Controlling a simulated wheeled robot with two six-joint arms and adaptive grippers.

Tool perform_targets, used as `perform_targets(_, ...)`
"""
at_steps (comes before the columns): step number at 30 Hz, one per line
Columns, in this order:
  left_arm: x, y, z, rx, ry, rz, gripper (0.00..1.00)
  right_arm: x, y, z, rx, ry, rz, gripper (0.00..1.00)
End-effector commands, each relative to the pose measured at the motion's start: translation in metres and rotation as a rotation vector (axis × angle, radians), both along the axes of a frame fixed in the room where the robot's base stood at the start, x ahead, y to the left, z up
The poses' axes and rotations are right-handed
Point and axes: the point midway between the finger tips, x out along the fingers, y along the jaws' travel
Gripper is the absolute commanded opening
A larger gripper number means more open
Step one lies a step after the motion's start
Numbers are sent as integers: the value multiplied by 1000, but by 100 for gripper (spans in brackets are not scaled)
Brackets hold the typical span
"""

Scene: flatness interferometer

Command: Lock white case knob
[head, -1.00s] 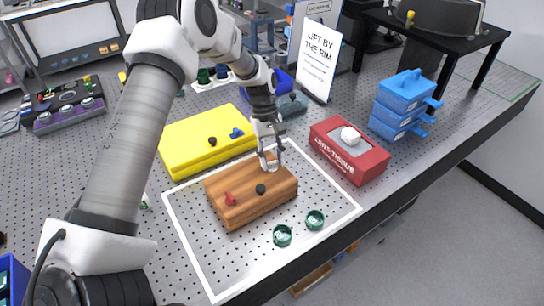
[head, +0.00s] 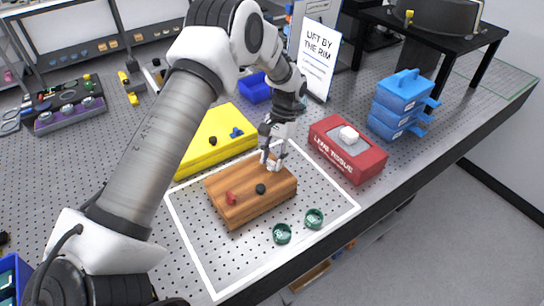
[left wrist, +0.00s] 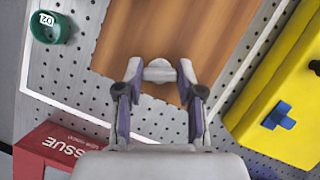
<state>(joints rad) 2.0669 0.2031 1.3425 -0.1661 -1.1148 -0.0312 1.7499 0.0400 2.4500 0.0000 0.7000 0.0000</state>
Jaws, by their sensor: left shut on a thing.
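The brown wooden case (head: 249,205) lies on the perforated bench inside a white outline. A red knob (head: 231,198) and a black knob (head: 260,189) sit on its top. My left gripper (head: 271,163) is at the far edge of the case, pointing down. In the left wrist view, the gripper (left wrist: 160,72) is shut on a small pale knob (left wrist: 160,71) at the edge of the wooden case (left wrist: 170,35). The fingers hide most of this knob in the head view. My right gripper is not in view.
A yellow case (head: 203,150) lies behind the wooden one. A red tissue box (head: 347,157) stands to the right, with stacked blue boxes (head: 398,105) beyond. Two green caps (head: 282,234) lie in front. A sign (head: 317,55) stands behind.

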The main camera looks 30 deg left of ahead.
Motion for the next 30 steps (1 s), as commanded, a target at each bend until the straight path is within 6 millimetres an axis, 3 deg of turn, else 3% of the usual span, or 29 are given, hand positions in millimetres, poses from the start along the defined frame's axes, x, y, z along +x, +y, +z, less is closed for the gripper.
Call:
perform_targets(13,-1,-2,-2,-1,2,-304,2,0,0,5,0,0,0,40)
perform_targets(30,0,-3,-2,-1,-1,-372,2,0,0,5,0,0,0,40)
